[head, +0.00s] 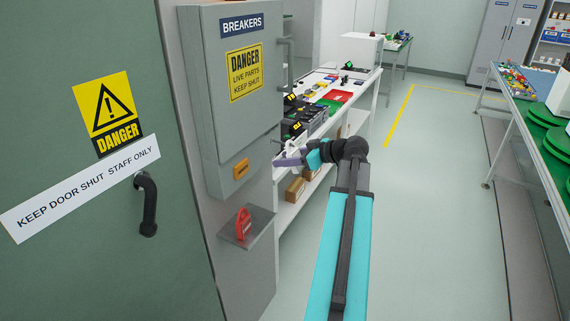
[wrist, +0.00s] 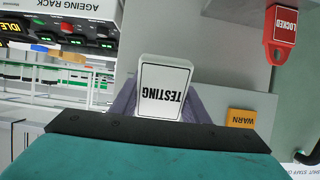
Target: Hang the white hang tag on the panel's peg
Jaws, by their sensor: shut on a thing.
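The white hang tag (wrist: 164,90) reads TESTING, upside down in the wrist view. My gripper (wrist: 157,102) is shut on it, with a lilac finger on either side and the tag's end beyond them. In the head view my gripper (head: 287,158) is beside the lower right edge of the grey BREAKERS panel (head: 226,120); the tag is too small there to make out clearly. An orange WARN tag (head: 241,168) is on the panel's lower front and also shows in the wrist view (wrist: 242,121). I cannot make out a bare peg in either view.
A red LOCKED tag (head: 243,223) stands on a small grey shelf (head: 262,238) below the panel. A white bench (head: 345,107) with black devices stands behind my gripper. A green door (head: 90,230) is at left. The floor (head: 430,200) right of my arm is clear.

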